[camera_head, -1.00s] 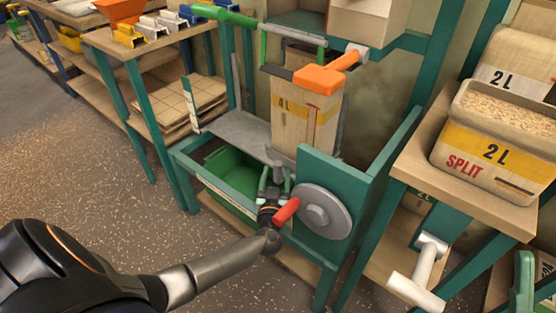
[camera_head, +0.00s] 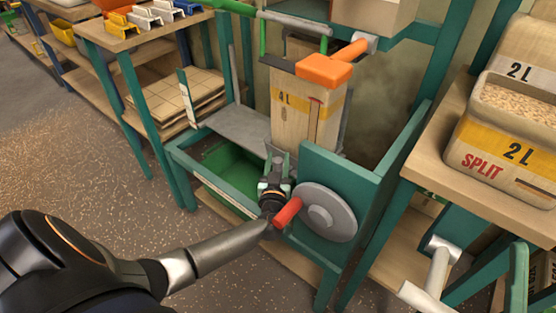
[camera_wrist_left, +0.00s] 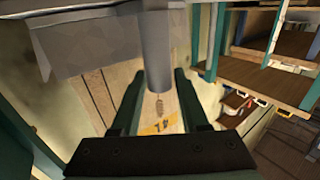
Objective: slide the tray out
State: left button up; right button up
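A green tray (camera_head: 236,168) sits low inside the teal frame, beneath a flat grey plate (camera_head: 232,128). My left gripper (camera_head: 277,163) is at the front of the frame, left of the grey disc. In the left wrist view its two dark green fingers (camera_wrist_left: 158,82) stand apart on either side of a grey round bar (camera_wrist_left: 157,45). Narrow gaps seem to show between bar and fingers, so I see no firm grip. What the bar joins is unclear; a grey plate (camera_wrist_left: 95,45) is beside it. My right gripper is not in view.
A grey disc (camera_head: 327,212) with a red handle (camera_head: 288,212) is close to my left wrist. A tall 4 L box (camera_head: 297,115) stands behind the gripper, with an orange block (camera_head: 325,70) above. A bench with 2 L bins (camera_head: 508,135) is at right. Open floor lies at left.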

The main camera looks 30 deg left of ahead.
pick_arm(q)
grip_shut()
dwell(1.0)
